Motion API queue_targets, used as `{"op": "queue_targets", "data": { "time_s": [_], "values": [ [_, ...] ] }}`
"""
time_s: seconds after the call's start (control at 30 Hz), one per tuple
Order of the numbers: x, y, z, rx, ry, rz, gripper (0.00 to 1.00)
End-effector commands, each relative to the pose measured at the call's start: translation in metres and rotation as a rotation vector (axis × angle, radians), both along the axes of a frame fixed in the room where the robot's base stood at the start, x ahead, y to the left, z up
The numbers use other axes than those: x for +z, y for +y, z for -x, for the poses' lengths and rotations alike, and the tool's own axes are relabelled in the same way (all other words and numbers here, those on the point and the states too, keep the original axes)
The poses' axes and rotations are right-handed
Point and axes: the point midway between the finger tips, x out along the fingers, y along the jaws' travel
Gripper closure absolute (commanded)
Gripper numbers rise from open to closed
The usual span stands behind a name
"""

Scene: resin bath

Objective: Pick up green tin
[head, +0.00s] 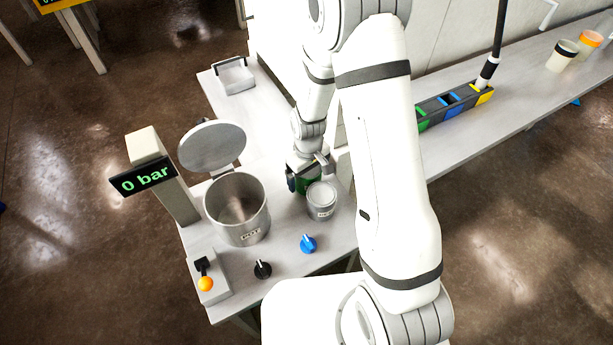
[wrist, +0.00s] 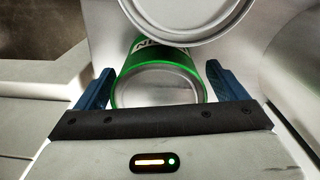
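The green tin (wrist: 158,84) stands upright between the two blue fingers of my gripper (wrist: 161,70) in the wrist view. Its grey lid faces the camera and part of its label shows at the far side. The fingers are spread on either side of the tin, with a narrow gap visible at each side. In the head view the green tin (head: 306,187) is mostly hidden under my gripper (head: 304,182), just behind a grey tin.
The grey tin (head: 322,200) stands close in front of the green tin. An open metal pot (head: 238,228) with a raised lid (head: 212,147) is to the left. A blue knob (head: 308,243) and a black knob (head: 262,269) sit near the front edge.

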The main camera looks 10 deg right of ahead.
Motion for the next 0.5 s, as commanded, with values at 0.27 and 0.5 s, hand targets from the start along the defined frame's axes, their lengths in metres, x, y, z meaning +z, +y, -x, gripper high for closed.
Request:
{"op": "queue_targets", "data": {
  "time_s": [0.27,0.5],
  "values": [
    [0.0002,-0.0003,-0.0001,-0.001,0.0,0.0,0.32],
    [0.0003,-0.0005,0.0,-0.001,0.0,0.0,0.51]
  ]
}}
